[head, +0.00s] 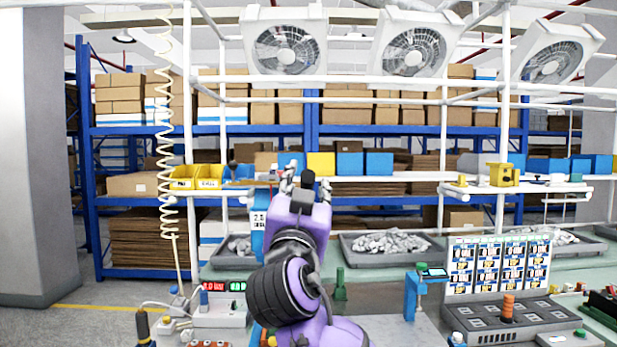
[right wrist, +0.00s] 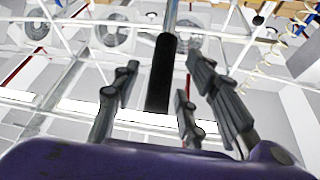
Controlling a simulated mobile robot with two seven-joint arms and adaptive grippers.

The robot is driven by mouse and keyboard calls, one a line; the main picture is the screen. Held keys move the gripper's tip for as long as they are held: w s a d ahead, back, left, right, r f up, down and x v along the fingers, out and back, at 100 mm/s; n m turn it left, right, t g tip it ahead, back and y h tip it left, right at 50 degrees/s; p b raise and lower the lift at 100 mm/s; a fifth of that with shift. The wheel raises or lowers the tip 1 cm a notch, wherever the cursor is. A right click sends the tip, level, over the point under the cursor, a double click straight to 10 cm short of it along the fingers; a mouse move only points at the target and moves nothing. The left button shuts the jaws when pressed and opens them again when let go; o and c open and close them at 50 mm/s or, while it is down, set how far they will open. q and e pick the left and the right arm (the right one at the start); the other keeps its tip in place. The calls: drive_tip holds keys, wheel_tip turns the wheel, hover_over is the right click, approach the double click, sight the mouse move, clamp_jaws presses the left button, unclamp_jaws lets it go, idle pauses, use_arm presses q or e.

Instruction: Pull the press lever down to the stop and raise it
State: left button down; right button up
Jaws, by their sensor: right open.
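My right gripper (head: 307,182) is raised in the middle of the head view, fingers pointing up and away. It is open. In the right wrist view, the press lever's black grip (right wrist: 161,75) stands between the spread fingers of the gripper (right wrist: 163,85). A thin metal rod (right wrist: 171,16) continues beyond the grip. I see no finger closed on the grip. In the head view a dark rounded end (head: 308,178) shows between the fingertips; it looks like the same grip. My arm hides most of the press. My left gripper is not in view.
Yellow bins (head: 196,177) sit on the shelf behind. White frame bars and fans hang above.

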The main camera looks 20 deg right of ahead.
drive_tip(key=shift+x, duration=1.1)
drive_tip(key=shift+a, duration=0.1)
clamp_jaws()
